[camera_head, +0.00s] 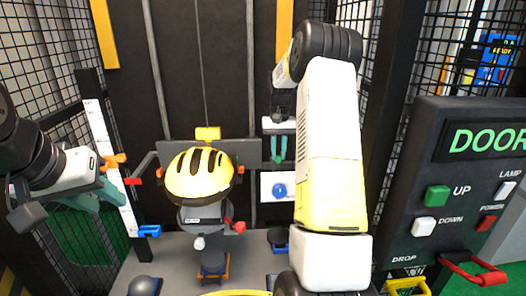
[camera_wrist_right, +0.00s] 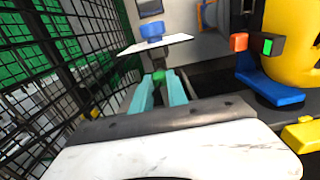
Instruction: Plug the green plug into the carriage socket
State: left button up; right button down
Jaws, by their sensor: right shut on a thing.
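My right gripper (camera_head: 278,159) hangs fingers-down in front of the back wall, right of the yellow-helmeted dummy. In the right wrist view its teal fingers are closed on a small green plug (camera_wrist_right: 158,75), which shows at the fingertips. The carriage (camera_head: 207,213) carries the dummy at mid-picture. In the wrist view a dark block with a green face (camera_wrist_right: 267,47) sits by the yellow helmet; I cannot tell for sure that it is the carriage socket. The plug is apart from it. My left gripper (camera_head: 102,192) is at the left with teal fingers apart, empty.
A white plate with a blue knob (camera_head: 279,190) is just below my right gripper. A white scale strip (camera_head: 108,150) stands near my left gripper. The DOOR control panel (camera_head: 460,180) is at the right. Mesh cage walls flank both sides.

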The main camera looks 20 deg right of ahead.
aim_at(278, 162)
jog(key=shift+f, duration=0.6)
jog(key=shift+f, duration=1.05)
jog(key=shift+f, duration=0.2)
jog(key=c, duration=1.2)
grip_release()
notch_tip(278, 162, up, 8)
jog(key=shift+f, duration=0.1)
